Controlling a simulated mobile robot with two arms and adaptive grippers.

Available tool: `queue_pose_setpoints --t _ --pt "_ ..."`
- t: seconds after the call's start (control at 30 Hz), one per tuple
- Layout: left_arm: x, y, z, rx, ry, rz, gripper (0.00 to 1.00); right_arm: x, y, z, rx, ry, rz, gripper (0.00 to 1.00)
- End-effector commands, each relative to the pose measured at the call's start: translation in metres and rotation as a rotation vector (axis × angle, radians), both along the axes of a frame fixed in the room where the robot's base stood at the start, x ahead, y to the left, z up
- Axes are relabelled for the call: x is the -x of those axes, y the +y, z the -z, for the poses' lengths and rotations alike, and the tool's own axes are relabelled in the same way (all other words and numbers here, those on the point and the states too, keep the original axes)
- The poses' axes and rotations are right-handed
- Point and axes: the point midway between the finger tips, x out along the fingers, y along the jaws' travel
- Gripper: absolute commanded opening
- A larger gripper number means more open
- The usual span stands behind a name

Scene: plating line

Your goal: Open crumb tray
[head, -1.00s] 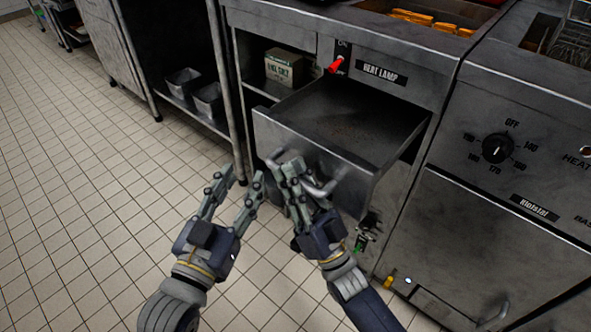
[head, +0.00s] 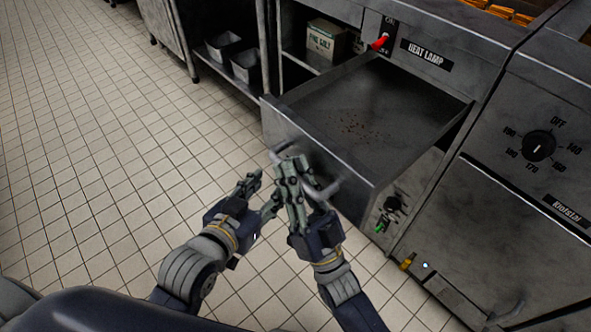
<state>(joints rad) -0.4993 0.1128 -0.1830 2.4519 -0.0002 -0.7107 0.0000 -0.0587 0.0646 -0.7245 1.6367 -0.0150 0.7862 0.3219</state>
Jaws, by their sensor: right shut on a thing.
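The crumb tray (head: 375,110) is a grey metal drawer below the heat lamp label, pulled well out of the unit. Brown crumbs (head: 360,126) lie on its floor. My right gripper (head: 290,165) is shut on the tray's curved handle (head: 327,187) at the front panel; the fingers hide part of the handle. My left gripper (head: 262,192) is open and empty, to the left of the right gripper and apart from the tray.
A red switch (head: 379,43) sits above the tray. A box (head: 326,40) stands on the shelf behind, and metal pans (head: 246,66) sit on a rack at the left. A dial (head: 538,146) is on the right unit. The tiled floor (head: 110,170) at left is clear.

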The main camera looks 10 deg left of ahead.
Motion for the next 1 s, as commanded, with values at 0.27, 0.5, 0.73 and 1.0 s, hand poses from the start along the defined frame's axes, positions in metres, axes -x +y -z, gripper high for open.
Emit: queue_pose_setpoints --t 0.27,0.5,0.73,1.0 --pt "0.0 0.0 0.0 0.0 -0.002 0.0 0.4 0.0 0.0 0.002 0.003 0.004 0.0 0.22" --pt "0.0 0.0 0.0 0.0 0.0 0.001 0.4 0.002 -0.002 0.004 0.002 0.002 0.0 0.22" --pt "0.0 0.0 0.0 0.001 -0.001 0.001 0.4 0.022 -0.021 0.032 0.006 0.007 0.0 0.22" --pt "0.0 0.0 0.0 0.0 -0.001 0.0 0.4 0.051 -0.048 0.069 0.006 0.005 0.001 0.22"
